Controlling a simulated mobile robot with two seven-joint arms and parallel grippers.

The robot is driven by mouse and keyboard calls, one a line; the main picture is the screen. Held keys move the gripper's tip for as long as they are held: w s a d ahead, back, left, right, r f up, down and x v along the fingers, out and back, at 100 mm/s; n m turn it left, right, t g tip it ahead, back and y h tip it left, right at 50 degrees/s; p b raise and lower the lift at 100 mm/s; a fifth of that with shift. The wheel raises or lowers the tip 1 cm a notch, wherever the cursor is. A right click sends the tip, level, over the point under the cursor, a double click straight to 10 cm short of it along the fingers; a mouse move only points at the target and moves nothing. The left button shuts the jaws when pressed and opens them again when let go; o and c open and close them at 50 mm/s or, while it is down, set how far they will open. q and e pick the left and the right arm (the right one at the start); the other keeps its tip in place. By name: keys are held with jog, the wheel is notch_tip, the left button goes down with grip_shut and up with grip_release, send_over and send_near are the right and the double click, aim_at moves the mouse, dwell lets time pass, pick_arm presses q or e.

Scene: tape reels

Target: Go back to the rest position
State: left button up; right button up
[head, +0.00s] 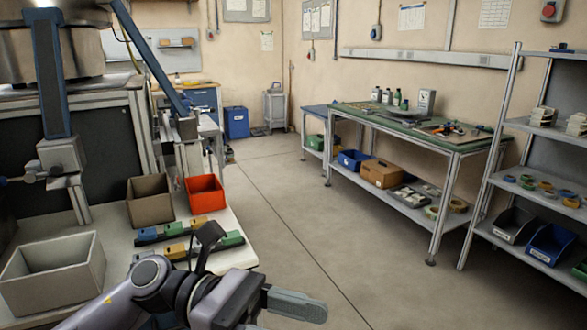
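My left arm comes in from the bottom left, over the corner of the white bench (240,252). My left gripper (296,304) is at the bottom centre, pointing right, with open floor behind it in the picture. Only one grey finger shows clearly, and I see nothing held. Whether the fingers are apart is hidden. My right gripper is out of view. Tape reels (527,186) in yellow, blue and green lie on the middle shelf of the metal rack (490,150) at the right.
On the white bench stand a red bin (205,196), a brown bin (149,203) and a grey bin (52,275), near coloured blocks (176,251). A green-topped workbench (400,121) stands along the back wall. The floor (330,230) between is clear.

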pick_arm(q)
jog(key=w+a+f+m+t+y, duration=0.35)
jog(key=a+f+m+t, duration=0.2)
jog(key=m+t, duration=0.9)
jog(key=w+a+f+m+t+y, duration=0.2)
jog(key=w+a+f+m+t, duration=0.45)
jog(key=m, duration=1.25)
jog(key=s+a+f+n+g+y, duration=0.2)
jog(key=s+a+f+n+y, duration=0.2)
jog(key=s+f+n, duration=0.3)
jog(key=s+a+f+n+g+y+p, duration=0.1)
jog(key=s+a+f+n+y, duration=0.3)
jog(key=s+f+n, duration=0.4)
notch_tip(320, 180, down, 8)
jog(key=shift+s+a+r+g+y, duration=0.1)
jog(key=shift+s+a+g+y, duration=0.15)
jog(key=shift+s+g+y, duration=0.55)
jog(key=shift+w, duration=0.15)
